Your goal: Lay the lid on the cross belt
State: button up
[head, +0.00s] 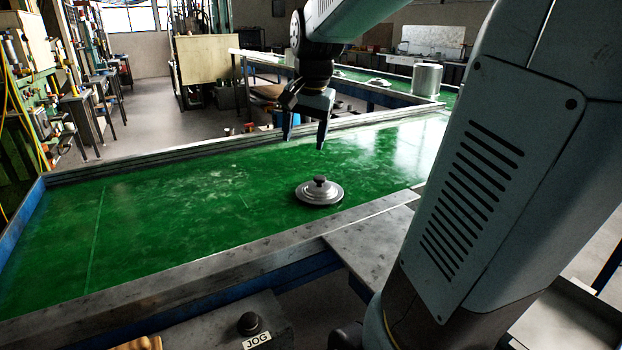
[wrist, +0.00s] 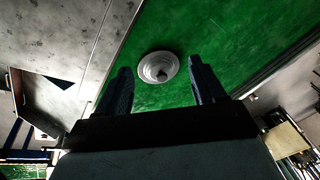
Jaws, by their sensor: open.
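A round silver lid (head: 322,194) with a dark knob lies flat, knob up, on the wide green belt (head: 150,225) nearest me. My gripper (head: 305,136) hangs above that belt, higher than the lid and apart from it. Its two dark fingers point down, spread open with nothing held. In the wrist view the lid (wrist: 158,68) shows beyond the fingertips, between them. A second green belt (head: 345,76) runs behind, at the upper right. Nothing marks which one is called the cross belt.
A silver pot (head: 427,79) stands on the back belt, with lid-like pieces (head: 378,82) near it. Raised metal rails (head: 200,280) edge the near belt. A metal plate (head: 375,240) adjoins its front edge. A JOG button box (head: 250,325) sits in front. The belt's left half is clear.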

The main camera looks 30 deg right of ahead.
jog(key=s+a+f+n+t, duration=0.1)
jog(key=s+a+n, duration=0.2)
jog(key=s, duration=0.5)
jog(key=s+a+f+n+t, duration=0.1)
jog(key=s+a+n, duration=0.2)
jog(key=s+n, duration=0.2)
jog(key=s, duration=0.3)
jog(key=shift+a+n, duration=0.3)
jog(key=shift+a, duration=0.05)
jog(key=shift+f, duration=0.1)
jog(key=shift+c, duration=0.4)
